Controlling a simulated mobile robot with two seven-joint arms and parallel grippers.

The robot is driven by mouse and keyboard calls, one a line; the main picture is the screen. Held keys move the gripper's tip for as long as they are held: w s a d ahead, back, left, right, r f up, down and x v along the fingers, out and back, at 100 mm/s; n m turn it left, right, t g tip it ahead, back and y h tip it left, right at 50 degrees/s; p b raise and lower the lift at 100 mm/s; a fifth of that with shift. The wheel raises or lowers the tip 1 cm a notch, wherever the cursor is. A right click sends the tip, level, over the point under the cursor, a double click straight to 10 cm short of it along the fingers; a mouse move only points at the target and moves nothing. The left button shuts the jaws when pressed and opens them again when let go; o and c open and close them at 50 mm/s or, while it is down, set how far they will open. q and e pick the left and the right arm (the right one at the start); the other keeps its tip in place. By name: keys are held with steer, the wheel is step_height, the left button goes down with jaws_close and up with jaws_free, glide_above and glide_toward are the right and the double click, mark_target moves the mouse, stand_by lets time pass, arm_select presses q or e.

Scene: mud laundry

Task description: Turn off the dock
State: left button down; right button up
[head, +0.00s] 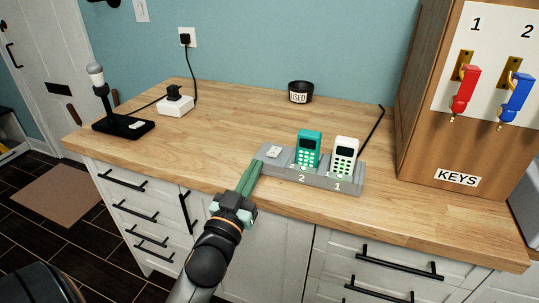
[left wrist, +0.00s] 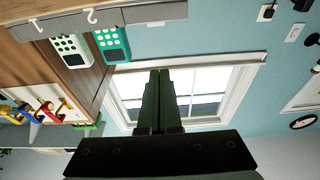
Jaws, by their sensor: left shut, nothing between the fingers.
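The grey dock (head: 318,183) sits on the wooden counter near its front edge. It holds a green handset (head: 308,147) in the slot marked 2 and a white handset (head: 344,156) in the slot marked 1. A small white switch (head: 273,152) is on the dock's left end; I cannot tell its position. My left gripper (head: 259,165) is shut and empty, its tips close by the dock's front left corner; contact is unclear. In the left wrist view its fingers (left wrist: 159,75) are together, below the tilted dock (left wrist: 120,17). My right gripper is not in view.
A key cabinet (head: 457,178) with red and blue keys stands right of the dock. A black cup (head: 300,92) marked USED is behind. A white power block (head: 175,107) and a black-based lamp-like stand (head: 123,126) are at left. The counter's middle is clear.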

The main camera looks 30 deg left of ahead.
arm_select(q)
step_height(320, 180, up, 2)
steer(key=p, duration=0.1)
glide_above(269, 161)
steer(key=shift+w+r, duration=0.15)
steer(key=shift+w, duration=0.1)
step_height(269, 161, down, 3)
steer(key=shift+s+b, duration=0.15)
steer(key=shift+b, duration=0.25)
steer(key=shift+s+f, duration=0.1)
steer(key=shift+f, duration=0.45)
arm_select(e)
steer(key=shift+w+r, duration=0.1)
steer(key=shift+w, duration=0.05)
